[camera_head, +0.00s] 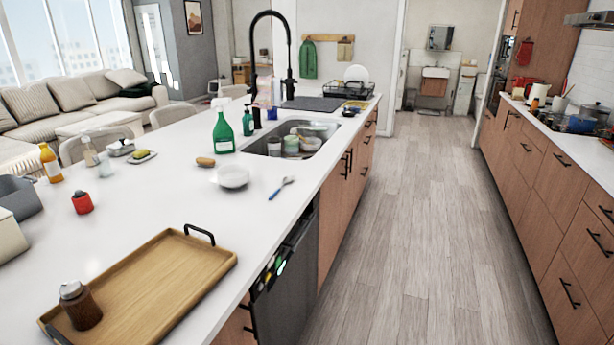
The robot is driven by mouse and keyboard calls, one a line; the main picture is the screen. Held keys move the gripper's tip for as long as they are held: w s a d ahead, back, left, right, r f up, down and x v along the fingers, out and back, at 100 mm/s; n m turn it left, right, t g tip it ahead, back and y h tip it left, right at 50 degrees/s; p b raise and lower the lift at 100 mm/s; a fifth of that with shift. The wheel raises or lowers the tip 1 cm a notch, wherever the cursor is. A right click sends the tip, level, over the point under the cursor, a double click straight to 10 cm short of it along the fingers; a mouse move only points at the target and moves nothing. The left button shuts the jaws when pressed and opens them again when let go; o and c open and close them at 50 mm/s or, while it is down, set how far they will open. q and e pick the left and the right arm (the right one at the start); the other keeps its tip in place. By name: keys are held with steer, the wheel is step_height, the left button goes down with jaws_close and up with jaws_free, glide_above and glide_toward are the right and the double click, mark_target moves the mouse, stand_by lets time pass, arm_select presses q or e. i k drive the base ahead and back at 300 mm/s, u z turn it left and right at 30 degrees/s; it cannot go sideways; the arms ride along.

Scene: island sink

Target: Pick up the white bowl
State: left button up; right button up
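A white bowl (233,176) stands on the white island counter, in front of the sink and right of a brown sponge-like item. It seems to rest on or beside a flat white piece; I cannot tell which. Neither of my grippers shows in the head view, and nothing is touching the bowl.
A wooden tray (150,285) with a brown jar (80,305) lies at the near end. A blue-handled utensil (281,188) lies near the counter edge. A green spray bottle (222,130) and the filled sink (295,140) are behind the bowl. The floor aisle (420,230) is clear.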

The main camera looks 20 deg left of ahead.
mark_target(233, 175)
steer(key=z, duration=0.3)
steer(key=i, duration=2.65)
steer(key=u, duration=3.55)
